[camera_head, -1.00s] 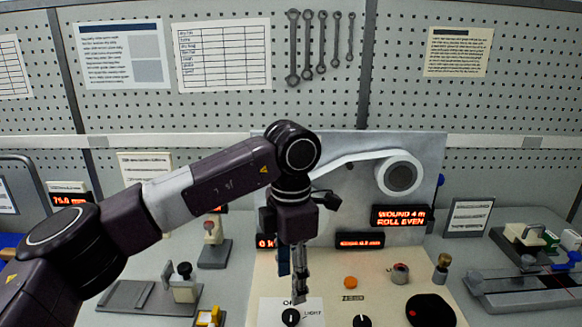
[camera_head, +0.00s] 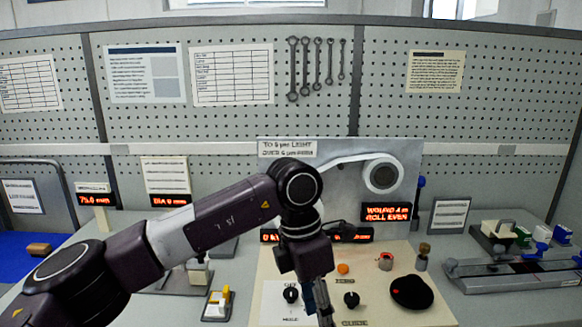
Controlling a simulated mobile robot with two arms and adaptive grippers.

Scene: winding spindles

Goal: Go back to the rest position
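My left arm comes in from the left, and its gripper (camera_head: 322,308) points down over the front of the beige panel (camera_head: 425,262). Its fingers are seen edge-on between two black knobs, the left knob (camera_head: 291,294) and the right knob (camera_head: 352,299). I cannot tell whether the fingers are open or shut, or whether they touch anything. The winding machine (camera_head: 410,160) stands behind it with a white roll (camera_head: 384,175). Its red display (camera_head: 386,213) reads "WOUND 4 m ROLL EVEN". My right gripper is not in view.
A yellow-and-white device (camera_head: 217,303) stands left of the panel. A long grey fixture (camera_head: 515,276) lies at the right. Wrenches (camera_head: 304,68) hang on the pegboard.

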